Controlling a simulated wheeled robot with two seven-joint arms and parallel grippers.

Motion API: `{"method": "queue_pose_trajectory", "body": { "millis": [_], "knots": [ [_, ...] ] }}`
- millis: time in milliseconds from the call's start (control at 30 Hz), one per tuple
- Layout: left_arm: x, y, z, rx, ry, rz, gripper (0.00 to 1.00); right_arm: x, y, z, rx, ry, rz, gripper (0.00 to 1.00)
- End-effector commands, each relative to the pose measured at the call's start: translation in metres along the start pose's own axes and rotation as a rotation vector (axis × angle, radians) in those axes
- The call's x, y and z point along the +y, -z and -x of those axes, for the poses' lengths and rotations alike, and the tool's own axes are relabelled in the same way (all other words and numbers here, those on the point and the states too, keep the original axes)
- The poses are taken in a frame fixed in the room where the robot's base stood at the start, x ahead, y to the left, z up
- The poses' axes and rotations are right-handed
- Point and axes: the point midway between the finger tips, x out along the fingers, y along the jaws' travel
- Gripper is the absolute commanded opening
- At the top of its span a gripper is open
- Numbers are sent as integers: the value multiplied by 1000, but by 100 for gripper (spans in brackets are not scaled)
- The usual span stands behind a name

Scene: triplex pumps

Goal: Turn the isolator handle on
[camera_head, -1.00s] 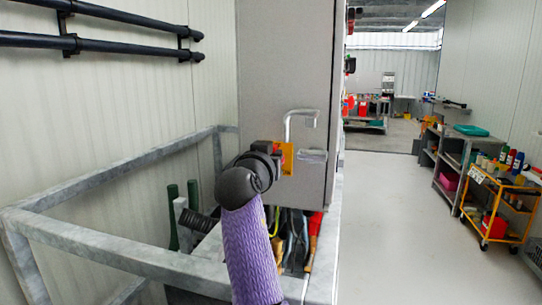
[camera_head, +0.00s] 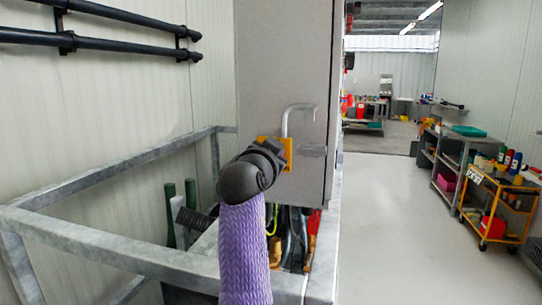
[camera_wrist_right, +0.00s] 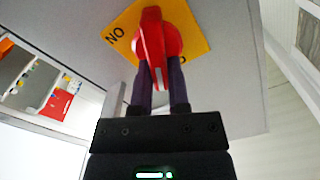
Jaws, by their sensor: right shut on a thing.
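The red isolator handle (camera_wrist_right: 152,35) sits on a yellow plate (camera_wrist_right: 193,22) on a grey cabinet face, in the right wrist view. The handle points roughly down the picture, and its white-marked end lies between the fingers. Dark letters show at the plate's left corner. My right gripper (camera_wrist_right: 160,82) is shut on the handle's lower end. In the head view the yellow plate (camera_head: 288,153) shows at the cabinet's side, and my dark wrist and purple-sleeved forearm hide the red handle and the fingers. My left gripper is in neither view.
A grey cabinet (camera_head: 280,70) with a bent metal handle (camera_head: 287,120) stands ahead. A galvanised rail (camera_head: 110,245) runs around the left and front. Tools lie below the wrist. Open floor (camera_head: 385,220) lies right, with a yellow cart (camera_head: 500,205) beyond.

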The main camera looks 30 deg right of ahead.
Motion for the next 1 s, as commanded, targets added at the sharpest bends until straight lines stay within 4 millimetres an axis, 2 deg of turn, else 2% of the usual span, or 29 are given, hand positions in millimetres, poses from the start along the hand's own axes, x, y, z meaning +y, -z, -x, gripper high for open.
{"method": "queue_pose_trajectory", "body": {
  "millis": [367,700,1000],
  "knots": [
    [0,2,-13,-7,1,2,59,6,-3,0,-1,0,-357,0],
    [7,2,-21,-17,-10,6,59,11,-5,0,-1,-1,-676,0],
    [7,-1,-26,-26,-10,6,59,14,-8,0,0,-1,-907,0]
  ]
}}
